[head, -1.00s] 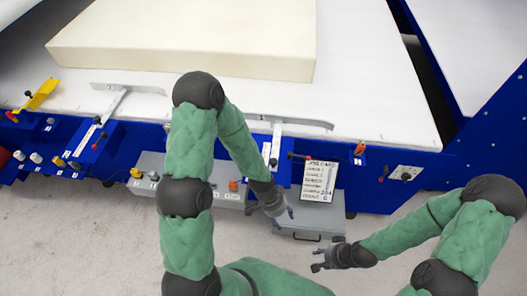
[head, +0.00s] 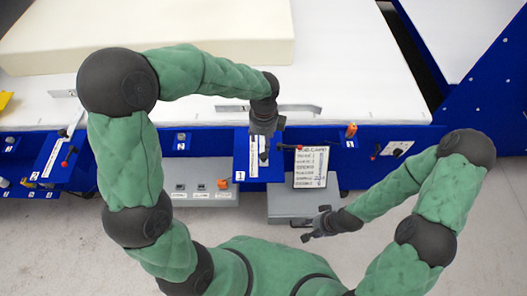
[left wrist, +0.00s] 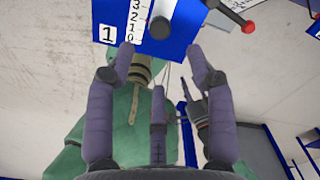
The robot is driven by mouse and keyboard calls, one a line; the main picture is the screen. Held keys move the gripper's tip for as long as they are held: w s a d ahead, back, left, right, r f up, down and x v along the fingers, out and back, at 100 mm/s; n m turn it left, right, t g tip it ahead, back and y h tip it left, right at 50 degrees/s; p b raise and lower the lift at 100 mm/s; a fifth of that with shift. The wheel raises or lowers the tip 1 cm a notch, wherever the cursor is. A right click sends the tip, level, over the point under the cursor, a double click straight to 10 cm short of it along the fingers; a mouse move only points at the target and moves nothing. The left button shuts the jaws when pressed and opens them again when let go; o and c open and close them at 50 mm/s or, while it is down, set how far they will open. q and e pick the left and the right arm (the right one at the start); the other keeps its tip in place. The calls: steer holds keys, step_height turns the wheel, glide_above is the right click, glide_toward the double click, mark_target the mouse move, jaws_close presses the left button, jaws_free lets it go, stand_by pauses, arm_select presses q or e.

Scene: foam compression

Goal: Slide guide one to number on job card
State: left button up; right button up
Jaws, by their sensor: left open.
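Guide one is a metal fence (head: 290,108) on the white bed, with a blue scale plate (head: 270,172) at the table's front edge. In the left wrist view the plate (left wrist: 175,45) shows a "1" label and a numbered scale (left wrist: 138,20). A dark lever with a red tip (left wrist: 248,27) and a black knob (left wrist: 160,27) are beside the scale. My left gripper (head: 265,153) is over the plate in the head view, open and empty. The job card (head: 310,165) is right of the plate; its numbers are too small to read surely. My right gripper (head: 314,224) is open and empty below the card.
A large cream foam block (head: 200,25) lies on the white bed. A second guide plate (head: 52,158) is at left. A grey control box (head: 205,193) and a grey case (head: 285,207) stand in front of the blue frame. The floor in front is bare.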

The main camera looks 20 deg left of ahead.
mark_target(264, 155)
arm_select(q)
step_height(264, 155, down, 10)
steer(key=b, duration=0.3)
jaws_close()
steer(key=shift+w+r, duration=0.1)
